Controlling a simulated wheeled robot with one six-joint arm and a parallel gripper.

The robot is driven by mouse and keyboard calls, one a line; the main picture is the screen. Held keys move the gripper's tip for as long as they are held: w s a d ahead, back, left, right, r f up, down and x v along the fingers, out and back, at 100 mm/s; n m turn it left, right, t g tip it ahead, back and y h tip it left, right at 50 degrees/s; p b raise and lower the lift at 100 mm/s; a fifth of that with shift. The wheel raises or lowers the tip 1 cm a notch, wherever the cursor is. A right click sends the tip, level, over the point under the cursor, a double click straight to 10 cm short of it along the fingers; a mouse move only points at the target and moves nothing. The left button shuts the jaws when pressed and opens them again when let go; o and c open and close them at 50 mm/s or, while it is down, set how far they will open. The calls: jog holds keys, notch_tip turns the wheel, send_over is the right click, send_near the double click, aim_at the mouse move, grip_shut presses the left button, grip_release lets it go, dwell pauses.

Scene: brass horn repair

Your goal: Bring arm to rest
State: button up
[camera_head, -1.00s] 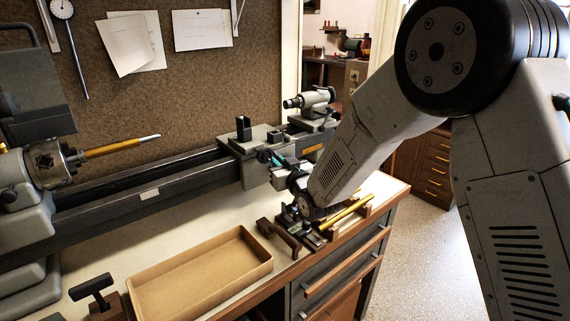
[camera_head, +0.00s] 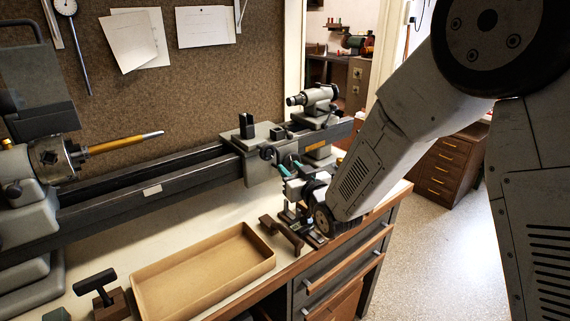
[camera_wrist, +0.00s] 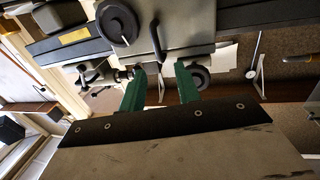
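My gripper (camera_head: 284,165) is over the bench's right part, in front of the lathe carriage (camera_head: 250,150). In the wrist view its two green fingers (camera_wrist: 160,86) stand apart with nothing between them. The carriage with its round handwheel (camera_wrist: 117,22) fills the upper part of that view. My forearm slants down from the upper right in the head view and hides part of the bench's right end.
A shallow cardboard tray (camera_head: 205,272) lies on the bench (camera_head: 110,252). A dark bracket-like piece (camera_head: 283,235) and a block with a T-handle (camera_head: 100,296) are nearby. The lathe headstock holds a brass-coloured rod (camera_head: 118,146) at left. Open floor (camera_head: 440,245) lies right.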

jog(key=shift+s+d, duration=0.35)
jog(key=shift+s, duration=0.2)
jog(key=s+d+r+m+g+h, duration=0.25)
jog(key=s+d+h, duration=0.2)
jog(key=d, duration=0.55)
jog(key=s+d+r+m+g+h, duration=0.1)
jog(key=s+d+r+g+h, duration=0.3)
jog(key=d, duration=0.5)
jog(key=s+d+m+g, duration=0.1)
jog(key=s+d+g, duration=0.1)
jog(key=s, duration=0.8)
jog(key=s+d+r+m+g, duration=0.1)
jog(key=s+d+g, duration=0.2)
jog(key=s, duration=0.7)
jog(key=s+d+r+m+g+h, duration=0.1)
jog(key=s+d+g, duration=0.1)
jog(key=s+d, duration=0.4)
jog(key=s, duration=0.4)
jog(key=shift+s+d, duration=0.15)
jog(key=shift+s, duration=0.2)
